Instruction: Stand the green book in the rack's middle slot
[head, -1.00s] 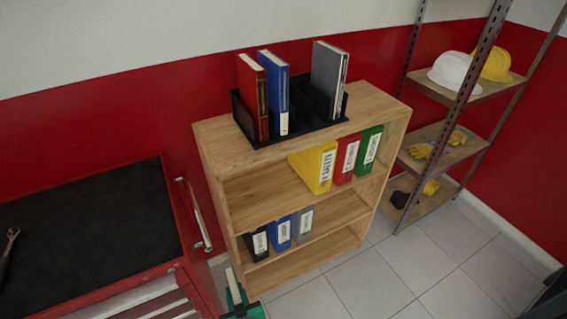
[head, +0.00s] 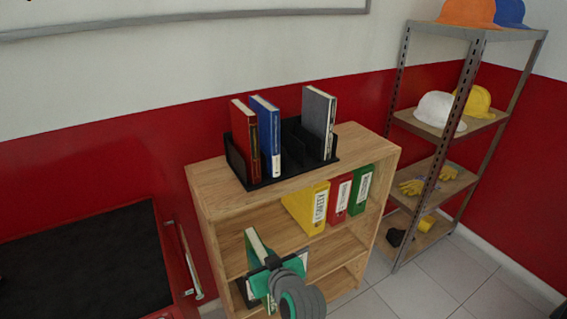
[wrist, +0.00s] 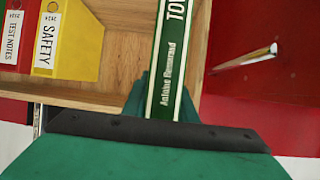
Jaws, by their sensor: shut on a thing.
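The green book (head: 258,248) stands upright but tilted in my gripper (head: 272,266), in front of the bookcase's open shelves and below the rack. In the wrist view the book's green and white spine (wrist: 168,65) runs up from between my gripper's fingers (wrist: 160,105), which are closed on it. The black rack (head: 237,160) sits on the bookcase top. It holds a red book (head: 243,140) and a blue book (head: 267,135) at left and a grey book (head: 318,120) at right. A gap shows between the blue and grey books; its floor is mostly hidden.
The wooden bookcase (head: 205,180) holds yellow (head: 308,207), red (head: 340,198) and green (head: 360,190) binders; my gripper partly hides its lower shelf. A red cabinet with a black top (head: 90,265) stands at left, a metal shelf unit (head: 440,125) at right. Air above the rack is clear.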

